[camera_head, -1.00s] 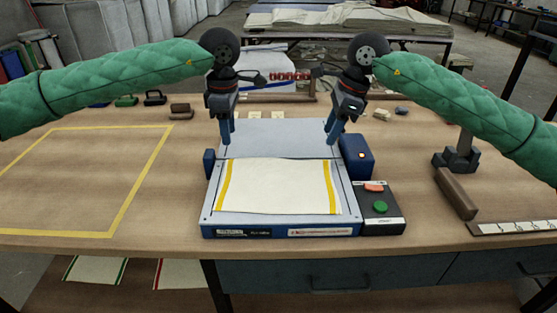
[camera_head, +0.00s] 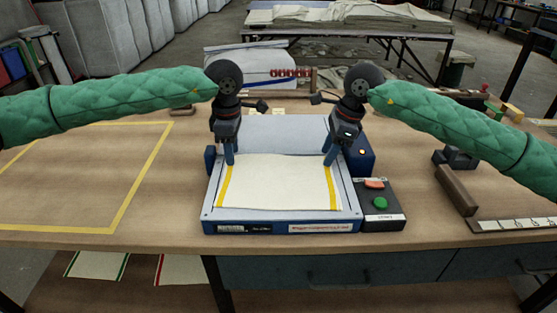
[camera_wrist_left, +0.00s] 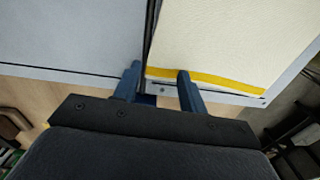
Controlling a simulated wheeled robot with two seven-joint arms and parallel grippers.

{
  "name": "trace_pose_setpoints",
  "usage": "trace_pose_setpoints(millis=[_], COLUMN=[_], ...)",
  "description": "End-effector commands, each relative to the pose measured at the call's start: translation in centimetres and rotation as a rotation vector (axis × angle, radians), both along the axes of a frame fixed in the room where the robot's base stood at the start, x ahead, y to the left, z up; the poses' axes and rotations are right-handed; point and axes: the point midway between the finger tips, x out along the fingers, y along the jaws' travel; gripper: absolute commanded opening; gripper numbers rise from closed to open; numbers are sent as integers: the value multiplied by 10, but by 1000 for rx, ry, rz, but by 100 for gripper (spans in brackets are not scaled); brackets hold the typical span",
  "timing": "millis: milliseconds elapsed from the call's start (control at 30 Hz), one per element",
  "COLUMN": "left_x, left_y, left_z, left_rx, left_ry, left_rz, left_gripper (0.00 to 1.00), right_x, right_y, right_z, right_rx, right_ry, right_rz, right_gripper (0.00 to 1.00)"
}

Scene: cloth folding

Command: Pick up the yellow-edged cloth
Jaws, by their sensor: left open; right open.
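The cream cloth with yellow edge stripes (camera_head: 279,184) lies flat on the front half of the blue-grey folding machine (camera_head: 214,217). My left gripper (camera_head: 229,160) is open at the cloth's back left corner. In the left wrist view the cloth (camera_wrist_left: 225,42) lies ahead, and the left gripper's fingers (camera_wrist_left: 158,80) stand apart, one at the plate gap and one by the yellow stripe. My right gripper (camera_head: 330,158) is open at the back right corner. Whether either gripper touches the cloth cannot be told.
A control box (camera_head: 381,206) with orange and green buttons stands at the machine's right. A yellow-taped area (camera_head: 125,216) on the left of the wooden table is empty. A brown block (camera_head: 456,190) and a marked strip (camera_head: 517,225) lie at right.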

Motion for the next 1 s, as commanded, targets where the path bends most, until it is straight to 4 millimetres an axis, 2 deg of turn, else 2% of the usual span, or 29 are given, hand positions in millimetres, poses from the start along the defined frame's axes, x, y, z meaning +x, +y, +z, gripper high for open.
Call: trace_pose_setpoints(millis=[233,633,1000], left_x=[0,0,0], left_y=[0,0,0], left_z=[-6,-4,-4], left_rx=[0,0,0], left_ry=[0,0,0], left_rz=[0,0,0], left_gripper=[42,41,5], right_x=[0,0,0], right_y=[0,0,0], right_z=[-6,-9,-9], right_rx=[0,0,0], right_ry=[0,0,0], right_rz=[0,0,0], right_gripper=[42,41,5])
